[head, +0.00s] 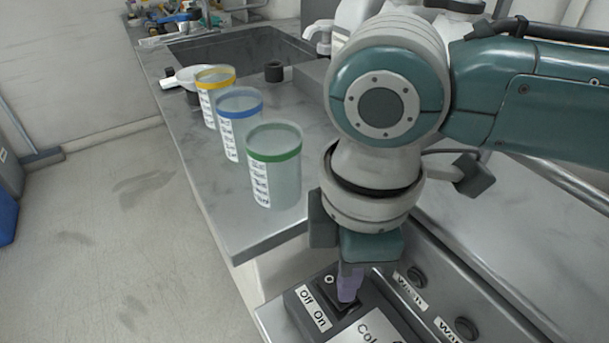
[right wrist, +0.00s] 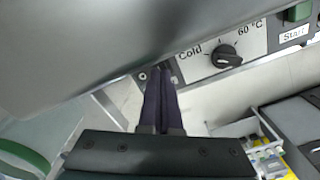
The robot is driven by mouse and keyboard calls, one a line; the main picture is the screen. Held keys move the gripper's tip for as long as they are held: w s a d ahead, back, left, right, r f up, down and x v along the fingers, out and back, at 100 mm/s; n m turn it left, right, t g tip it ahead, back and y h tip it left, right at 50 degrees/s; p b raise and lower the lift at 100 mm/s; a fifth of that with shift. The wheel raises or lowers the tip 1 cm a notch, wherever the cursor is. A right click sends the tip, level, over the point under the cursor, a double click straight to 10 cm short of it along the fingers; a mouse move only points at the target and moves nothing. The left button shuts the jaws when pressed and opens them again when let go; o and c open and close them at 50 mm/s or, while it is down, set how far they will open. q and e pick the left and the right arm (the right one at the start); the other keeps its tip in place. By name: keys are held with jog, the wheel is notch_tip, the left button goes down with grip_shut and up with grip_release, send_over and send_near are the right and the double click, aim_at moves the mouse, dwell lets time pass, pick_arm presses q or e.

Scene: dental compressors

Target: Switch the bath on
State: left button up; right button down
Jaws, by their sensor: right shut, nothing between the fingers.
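The bath's dark control panel (head: 295,312) is at the bottom of the head view. It carries a white "Off / On" label (head: 313,308) beside a black switch (head: 328,299), partly hidden behind my fingers. My right gripper (head: 347,293) points down with its purple fingers shut and empty, at the switch. I cannot tell whether the tips touch it or which way it is set. In the right wrist view the shut fingers (right wrist: 160,72) reach to the panel's edge, left of a black "Cold – 60 °C" dial (right wrist: 226,57). My left gripper is out of view.
Three lidded cups, yellow (head: 216,97), blue (head: 240,125) and green (head: 274,165), stand on the grey counter (head: 235,225) left of my arm. A sink (head: 240,48) is behind them. A panel with round knobs (head: 466,327) lies right. A green Start button (right wrist: 298,12) shows in the wrist view.

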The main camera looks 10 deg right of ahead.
jog(key=shift+f+b, duration=0.4)
jog(key=shift+f, duration=0.35)
jog(key=shift+r, duration=0.1)
notch_tip(320, 180, up, 7)
jog(key=p, duration=0.8)
dwell(0.5)
